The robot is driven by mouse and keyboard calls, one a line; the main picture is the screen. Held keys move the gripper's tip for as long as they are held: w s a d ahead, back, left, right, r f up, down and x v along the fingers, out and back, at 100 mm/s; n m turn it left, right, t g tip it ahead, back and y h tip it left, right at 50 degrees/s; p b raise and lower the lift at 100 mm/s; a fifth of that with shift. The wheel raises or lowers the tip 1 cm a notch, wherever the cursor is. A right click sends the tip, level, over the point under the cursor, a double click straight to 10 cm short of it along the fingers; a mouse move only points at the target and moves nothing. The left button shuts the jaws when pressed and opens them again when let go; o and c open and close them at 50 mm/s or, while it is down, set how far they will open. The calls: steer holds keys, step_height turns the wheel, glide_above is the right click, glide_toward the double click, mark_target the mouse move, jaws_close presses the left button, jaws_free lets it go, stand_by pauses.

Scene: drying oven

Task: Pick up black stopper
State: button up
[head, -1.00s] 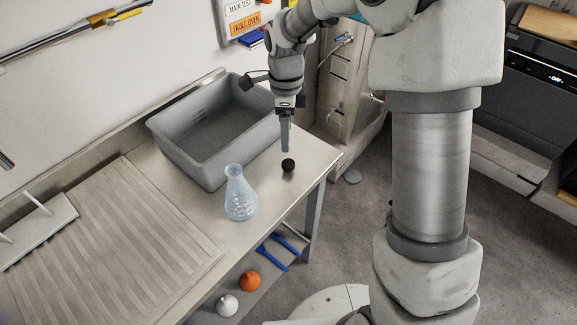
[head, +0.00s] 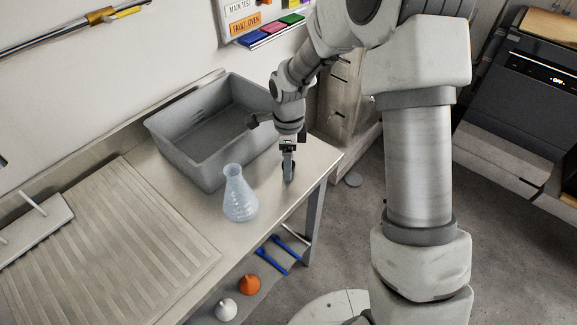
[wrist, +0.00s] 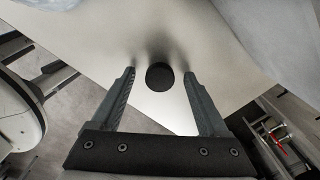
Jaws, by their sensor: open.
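The black stopper (wrist: 160,76) stands on the steel bench top, near its right end. In the wrist view it shows as a dark round shape between my two fingertips, with a gap on each side. My gripper (wrist: 160,78) is open and empty. In the head view my gripper (head: 288,178) points down at the bench, and its fingers hide most or all of the stopper.
A clear conical flask (head: 240,197) stands left of my gripper. A grey tub (head: 183,158) sits behind it, and a ribbed drainboard (head: 110,245) lies further left. Orange (head: 249,284) and white (head: 226,309) bulbs are on the lower shelf. The bench's right edge is close.

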jaws_close()
steer(key=shift+r, duration=0.15)
